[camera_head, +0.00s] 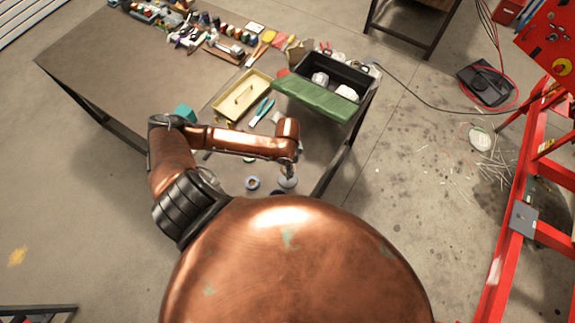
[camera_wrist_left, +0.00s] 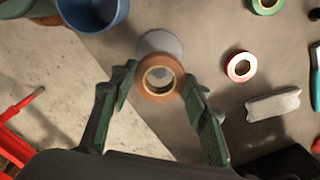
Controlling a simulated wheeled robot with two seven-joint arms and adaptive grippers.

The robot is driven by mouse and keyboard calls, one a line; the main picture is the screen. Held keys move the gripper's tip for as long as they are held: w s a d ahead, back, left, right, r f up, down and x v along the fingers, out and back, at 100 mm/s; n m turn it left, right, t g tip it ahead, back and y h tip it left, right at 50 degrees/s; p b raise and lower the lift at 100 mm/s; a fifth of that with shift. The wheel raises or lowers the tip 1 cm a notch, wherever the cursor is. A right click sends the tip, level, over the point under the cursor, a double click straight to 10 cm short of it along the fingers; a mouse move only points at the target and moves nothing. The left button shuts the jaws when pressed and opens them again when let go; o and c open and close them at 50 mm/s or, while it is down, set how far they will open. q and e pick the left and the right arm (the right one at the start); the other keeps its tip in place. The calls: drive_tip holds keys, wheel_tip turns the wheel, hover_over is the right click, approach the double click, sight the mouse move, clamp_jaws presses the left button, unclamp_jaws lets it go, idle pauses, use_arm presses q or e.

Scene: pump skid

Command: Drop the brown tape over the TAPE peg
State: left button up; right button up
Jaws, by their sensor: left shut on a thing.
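The brown tape (camera_wrist_left: 146,88) is a ring held between the two green-padded fingers of my left gripper (camera_wrist_left: 160,76) in the left wrist view. Its open hole faces the camera, and a grey patch shows through it. A round grey disc (camera_wrist_left: 160,42) lies just beyond the tape, partly covered by it; it also shows in the head view (camera_head: 288,182) below my left gripper (camera_head: 291,170). I cannot read a TAPE label, and whether the disc is the peg's base is unclear. My right gripper is not in view.
A blue round container (camera_wrist_left: 95,14), a red-and-white tape ring (camera_wrist_left: 242,67), a green ring (camera_wrist_left: 267,5) and a pale block (camera_wrist_left: 273,105) surround the tape. A yellow tray (camera_head: 226,112) and a black-and-green bin (camera_head: 318,97) stand farther back. The table edge is close by.

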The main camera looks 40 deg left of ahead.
use_arm(q)
drive_tip(key=o, duration=1.1)
drive_tip(key=shift+r, duration=0.2)
wheel_tip(320, 180, up, 12)
drive_tip(key=shift+f, duration=0.15)
drive_tip(key=shift+s+f, duration=0.1)
